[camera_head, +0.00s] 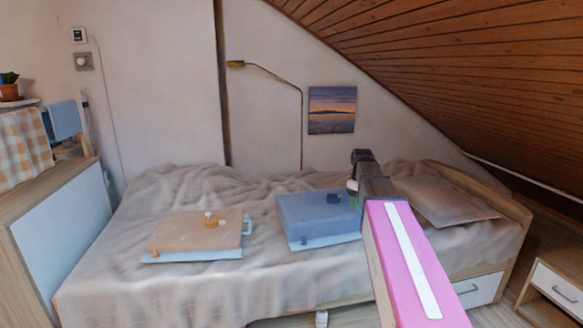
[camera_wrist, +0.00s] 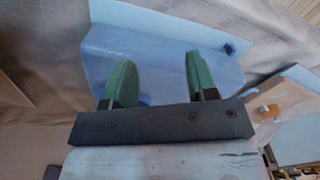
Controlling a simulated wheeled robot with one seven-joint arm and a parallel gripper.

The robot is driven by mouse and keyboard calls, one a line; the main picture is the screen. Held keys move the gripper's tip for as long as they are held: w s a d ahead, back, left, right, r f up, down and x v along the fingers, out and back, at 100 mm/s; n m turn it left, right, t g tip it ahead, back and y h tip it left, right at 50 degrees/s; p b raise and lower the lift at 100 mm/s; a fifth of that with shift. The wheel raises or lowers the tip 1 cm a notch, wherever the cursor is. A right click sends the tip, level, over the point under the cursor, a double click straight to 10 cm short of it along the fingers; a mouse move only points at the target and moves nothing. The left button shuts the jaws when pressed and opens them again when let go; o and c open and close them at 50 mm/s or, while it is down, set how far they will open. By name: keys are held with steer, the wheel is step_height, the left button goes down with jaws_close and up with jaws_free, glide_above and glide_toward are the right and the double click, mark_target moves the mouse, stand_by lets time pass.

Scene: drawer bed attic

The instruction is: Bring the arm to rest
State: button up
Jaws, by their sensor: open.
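My arm, with a pink link, reaches from the lower right of the head view over the bed (camera_head: 180,285). My gripper (camera_wrist: 152,82) shows in the wrist view with two green fingers spread apart and nothing between them. It is over or near a blue box (camera_head: 312,216), which also shows behind the fingers in the wrist view (camera_wrist: 160,48). In the head view the fingertips are hard to make out, and my arm hides the box's right edge. I cannot tell the height of my gripper above the box.
An orange box (camera_head: 197,232) lies on the bed left of the blue box; it shows at the right in the wrist view. A pillow (camera_head: 440,198) lies right of my arm. A sloped wooden ceiling (camera_head: 480,80) hangs over the right side. A nightstand (camera_head: 558,285) stands at lower right.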

steer(key=s+a+f+m, duration=0.3)
steer(key=s+f+m, duration=0.1)
steer(key=s+f, duration=0.6)
steer(key=s+a+f+m, duration=0.4)
steer(key=s+f, duration=0.7)
steer(key=f, duration=0.2)
steer(key=shift+s, duration=0.3)
